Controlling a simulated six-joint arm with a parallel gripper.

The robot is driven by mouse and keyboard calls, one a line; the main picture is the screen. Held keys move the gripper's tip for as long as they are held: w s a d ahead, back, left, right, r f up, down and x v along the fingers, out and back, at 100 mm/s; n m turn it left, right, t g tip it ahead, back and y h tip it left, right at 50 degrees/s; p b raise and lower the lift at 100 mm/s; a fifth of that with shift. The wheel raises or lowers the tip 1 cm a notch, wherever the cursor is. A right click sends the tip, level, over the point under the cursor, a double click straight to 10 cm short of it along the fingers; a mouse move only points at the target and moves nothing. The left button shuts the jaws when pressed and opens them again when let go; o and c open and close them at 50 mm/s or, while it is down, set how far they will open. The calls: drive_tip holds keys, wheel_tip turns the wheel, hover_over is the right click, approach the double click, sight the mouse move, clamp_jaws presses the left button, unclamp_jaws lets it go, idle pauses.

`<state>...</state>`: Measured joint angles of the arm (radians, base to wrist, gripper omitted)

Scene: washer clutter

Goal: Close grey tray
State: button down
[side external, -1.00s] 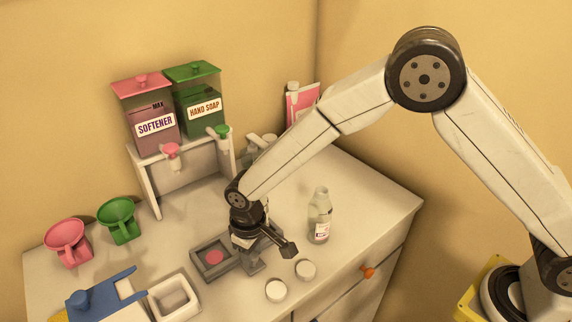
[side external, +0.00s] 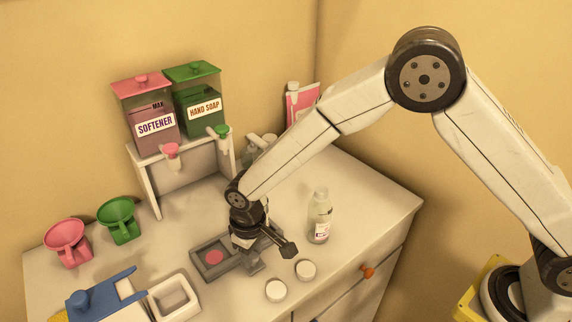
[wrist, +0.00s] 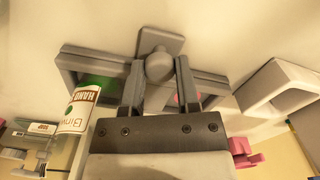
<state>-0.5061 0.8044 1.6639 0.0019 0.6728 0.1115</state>
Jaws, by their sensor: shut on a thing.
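The grey tray (side external: 209,271) lies on the counter below my gripper, with a pink round patch (side external: 214,257) in its left compartment. In the wrist view the tray (wrist: 212,80) runs across behind the fingers, with green in its left compartment (wrist: 98,84) and pink in the right one. Its grey lid (wrist: 160,40) crosses the middle and sticks out past the far rim in that view. My gripper (wrist: 159,64) is shut on the lid's round knob (wrist: 160,69). Both compartments look uncovered, though my fingers hide part of them.
Two white caps (side external: 276,291) (side external: 306,269) lie to the right, near the front edge. A clear bottle (side external: 320,217) stands farther right. A white tray (side external: 173,297) and a blue-lidded item (side external: 100,292) are to the left. The dispenser stand (side external: 148,187) is behind.

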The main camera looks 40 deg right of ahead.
sight(227, 231)
drive_tip(key=shift+w, duration=0.15)
drive_tip(key=shift+w+a, duration=0.15)
drive_tip(key=shift+w, duration=5.95)
drive_tip(key=shift+c, duration=1.6)
unclamp_jaws()
drive_tip(key=shift+r, duration=0.1)
wheel_tip(227, 231, up, 8)
